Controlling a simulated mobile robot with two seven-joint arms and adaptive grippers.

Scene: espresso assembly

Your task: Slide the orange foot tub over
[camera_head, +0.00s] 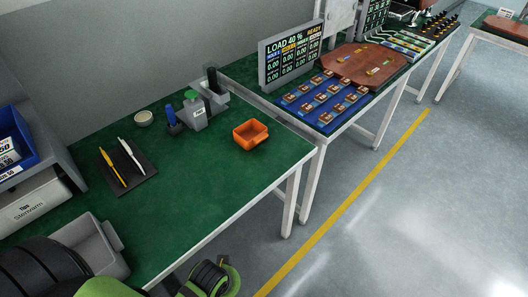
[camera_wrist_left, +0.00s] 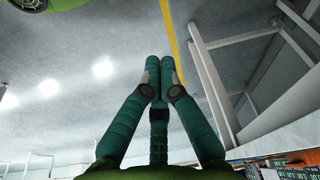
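The orange foot tub (camera_head: 251,141) is a small open square tray. It sits on the green-topped bench (camera_head: 215,172) near its right end, apart from the things around it, and looks empty. The tub does not show in that view. In the head view only parts of my green and black arms show at the bottom edge, away from the tub. My right gripper is not in view.
A grey device (camera_head: 194,113) with a blue-handled part stands left of the tub. A small bowl (camera_head: 144,118) and a dark mat (camera_head: 128,166) with two pens lie further left. A grey bin (camera_head: 88,243) is at the front left. Bench top in front of the tub is clear.

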